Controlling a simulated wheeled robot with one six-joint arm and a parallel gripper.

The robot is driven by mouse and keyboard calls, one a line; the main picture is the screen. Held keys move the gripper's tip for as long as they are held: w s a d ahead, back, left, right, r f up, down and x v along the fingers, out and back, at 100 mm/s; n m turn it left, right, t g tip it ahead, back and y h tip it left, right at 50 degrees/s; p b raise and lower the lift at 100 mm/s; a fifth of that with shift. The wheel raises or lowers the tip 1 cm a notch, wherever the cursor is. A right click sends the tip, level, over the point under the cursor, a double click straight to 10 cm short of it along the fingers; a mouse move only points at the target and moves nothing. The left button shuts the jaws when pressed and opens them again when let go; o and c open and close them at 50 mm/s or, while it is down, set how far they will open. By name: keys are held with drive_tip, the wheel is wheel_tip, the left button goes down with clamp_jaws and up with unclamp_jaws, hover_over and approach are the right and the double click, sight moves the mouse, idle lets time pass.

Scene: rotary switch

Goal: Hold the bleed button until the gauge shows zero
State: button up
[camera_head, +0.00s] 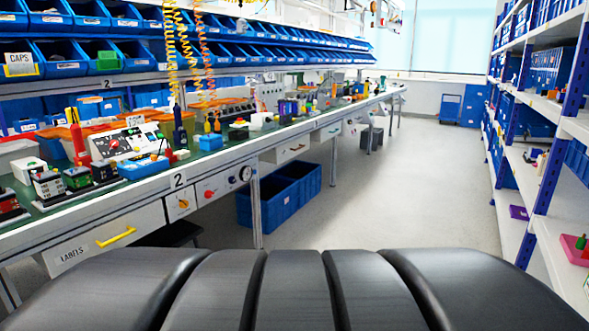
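A small round gauge (245,173) with a pale face and dark rim sits on the front of the workbench, at its near end. Its needle and reading are too small to make out. Left of it, a white front panel carries a red round control (209,194). Another panel farther left, under the label "2", has a small orange control (183,203). I cannot tell whether either is the bleed button. My gripper is not in view.
The workbench (218,157) runs along the left, crowded with small devices. Blue crates (278,195) stand on the floor beneath it. White shelving (545,120) lines the right. The grey aisle floor (420,190) between is clear. Dark parts of my own body fill the bottom.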

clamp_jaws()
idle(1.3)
